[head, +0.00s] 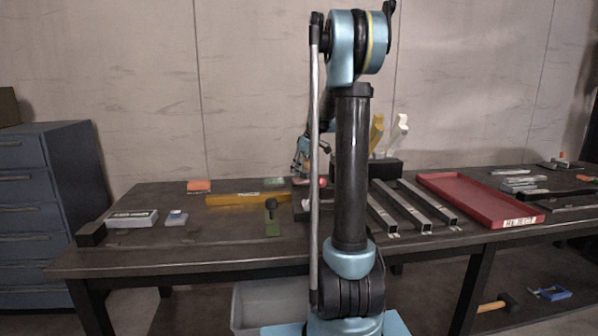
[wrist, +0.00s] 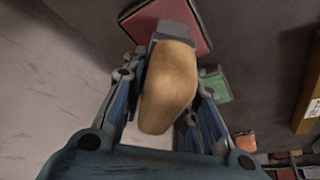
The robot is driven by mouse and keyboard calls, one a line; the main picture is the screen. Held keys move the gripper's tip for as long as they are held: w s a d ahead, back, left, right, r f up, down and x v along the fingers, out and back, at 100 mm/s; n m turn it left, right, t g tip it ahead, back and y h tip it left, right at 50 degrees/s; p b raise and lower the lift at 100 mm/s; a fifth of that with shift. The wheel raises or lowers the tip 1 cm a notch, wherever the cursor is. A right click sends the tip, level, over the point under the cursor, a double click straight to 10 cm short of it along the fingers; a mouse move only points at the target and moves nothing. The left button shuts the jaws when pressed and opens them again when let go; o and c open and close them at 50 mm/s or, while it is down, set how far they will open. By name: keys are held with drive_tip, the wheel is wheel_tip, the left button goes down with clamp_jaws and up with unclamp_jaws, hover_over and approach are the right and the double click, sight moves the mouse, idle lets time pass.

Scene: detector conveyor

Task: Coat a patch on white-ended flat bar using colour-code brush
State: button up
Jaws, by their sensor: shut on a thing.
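My gripper (head: 301,160) is above the back of the bench in the head view, partly hidden by my own arm. In the wrist view its fingers (wrist: 166,100) are shut on the tan handle of a brush (wrist: 169,88). The brush's grey collar (wrist: 174,31) points away from me, over a dark red flat thing (wrist: 190,22); the bristles are hidden and contact cannot be told. Three long grey bars (head: 408,207) with pale marks at their near ends lie right of my arm. I cannot tell which piece is the white-ended flat bar.
A yellow bar (head: 235,199) lies left of my arm. A dark block (head: 385,168) with yellow and white upright pieces stands behind the grey bars. A red tray (head: 478,199) is at right. A green block (wrist: 215,86) is near the brush. Bare bench lies at front left.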

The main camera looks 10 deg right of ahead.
drive_tip(key=shift+f, duration=0.45)
idle(1.3)
drive_tip(key=shift+r, duration=3.55)
drive_tip(key=shift+f, duration=0.15)
drive_tip(key=shift+f, duration=3.35)
